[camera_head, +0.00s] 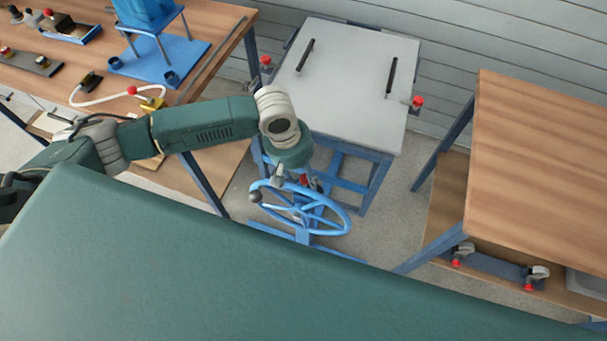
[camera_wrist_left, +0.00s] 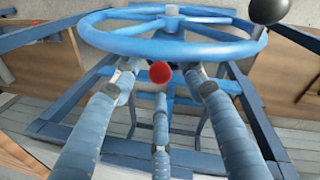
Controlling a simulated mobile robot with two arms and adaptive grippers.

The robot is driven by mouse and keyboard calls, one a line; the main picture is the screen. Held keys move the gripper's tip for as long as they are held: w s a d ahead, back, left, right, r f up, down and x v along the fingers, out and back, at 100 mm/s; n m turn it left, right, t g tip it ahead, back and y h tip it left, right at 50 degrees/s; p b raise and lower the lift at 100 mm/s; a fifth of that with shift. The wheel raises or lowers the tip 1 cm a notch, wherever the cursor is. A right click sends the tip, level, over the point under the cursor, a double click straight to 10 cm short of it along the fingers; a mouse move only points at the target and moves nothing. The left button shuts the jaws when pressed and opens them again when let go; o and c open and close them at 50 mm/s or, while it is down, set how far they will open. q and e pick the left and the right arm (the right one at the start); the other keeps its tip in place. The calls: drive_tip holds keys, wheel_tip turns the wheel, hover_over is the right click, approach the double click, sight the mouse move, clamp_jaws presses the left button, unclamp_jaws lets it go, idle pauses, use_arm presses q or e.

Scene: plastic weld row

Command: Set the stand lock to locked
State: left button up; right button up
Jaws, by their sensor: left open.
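A blue handwheel (camera_head: 335,226) with a dark ball grip stands low on the front of a blue stand (camera_head: 378,178) with a grey top. A small red knob (camera_head: 304,180) shows close behind the wheel; it may be the stand lock's knob, and its lever is mostly hidden. My left gripper (camera_head: 298,184) points down at the wheel, partly hidden by my wrist. In the left wrist view its fingers (camera_wrist_left: 161,85) are spread, with the red knob (camera_wrist_left: 160,72) between the tips; contact cannot be told. The wheel (camera_wrist_left: 95,38) crosses just beyond them. My right gripper is not in view.
The stand's top carries two black handles (camera_head: 391,76) and red-knobbed clamps (camera_head: 417,103) at its sides. A wooden bench (camera_head: 225,22) with blue fixtures is at left, a wooden table (camera_head: 540,160) at right. Grey floor lies between.

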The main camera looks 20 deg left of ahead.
use_arm(q)
drive_tip(key=shift+d+f, duration=0.1)
drive_tip(key=shift+f, duration=0.55)
